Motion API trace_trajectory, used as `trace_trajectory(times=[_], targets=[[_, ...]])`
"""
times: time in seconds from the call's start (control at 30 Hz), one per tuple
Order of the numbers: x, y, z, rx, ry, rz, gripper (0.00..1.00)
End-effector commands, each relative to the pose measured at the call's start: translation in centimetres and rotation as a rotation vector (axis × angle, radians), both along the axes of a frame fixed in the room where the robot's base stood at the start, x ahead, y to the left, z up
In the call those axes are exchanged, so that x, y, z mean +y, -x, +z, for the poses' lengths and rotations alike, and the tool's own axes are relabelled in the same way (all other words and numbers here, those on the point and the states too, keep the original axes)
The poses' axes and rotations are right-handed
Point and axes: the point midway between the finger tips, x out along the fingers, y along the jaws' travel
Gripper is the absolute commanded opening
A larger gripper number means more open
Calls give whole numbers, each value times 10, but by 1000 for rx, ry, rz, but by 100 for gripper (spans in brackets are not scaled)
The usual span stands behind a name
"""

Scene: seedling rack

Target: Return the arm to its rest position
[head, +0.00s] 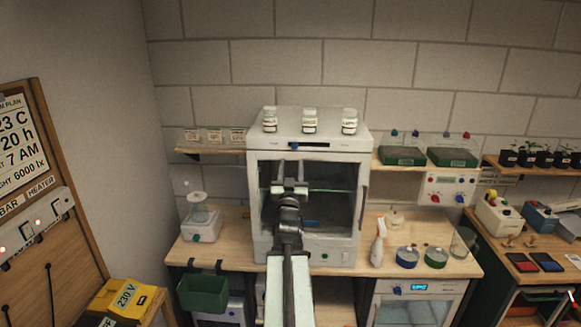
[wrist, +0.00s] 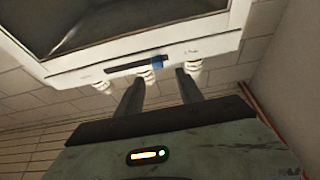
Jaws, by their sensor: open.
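My arm (head: 287,230) reaches forward from the bottom of the head view toward the white cabinet (head: 350,143). My gripper (head: 291,170) is in front of the cabinet's glass door, with its fingers pointing up. In the wrist view my gripper (wrist: 158,76) shows two dark fingers spread apart with nothing between them. The cabinet front (wrist: 215,53) appears upside down beyond the fingertips. I cannot tell the exact gap between gripper and door.
Three white-capped jars (head: 310,121) stand on the cabinet. A spray bottle (head: 378,243) and round dishes (head: 407,257) are on the bench to the right. A green bin (head: 203,293) hangs at the left front. Shelves with trays (head: 402,155) and seedlings (head: 545,157) are at the right.

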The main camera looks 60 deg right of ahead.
Motion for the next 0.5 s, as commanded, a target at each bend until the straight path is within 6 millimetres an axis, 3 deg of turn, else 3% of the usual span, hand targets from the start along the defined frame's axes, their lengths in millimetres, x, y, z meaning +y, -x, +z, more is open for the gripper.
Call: trace_trajectory(times=[0.27,0.37,0.5], targets=[[2,-5,-3,5,-7,8,44],[14,-35,-23,41,-60,63,44],[62,-116,-84,161,-221,220,44]])
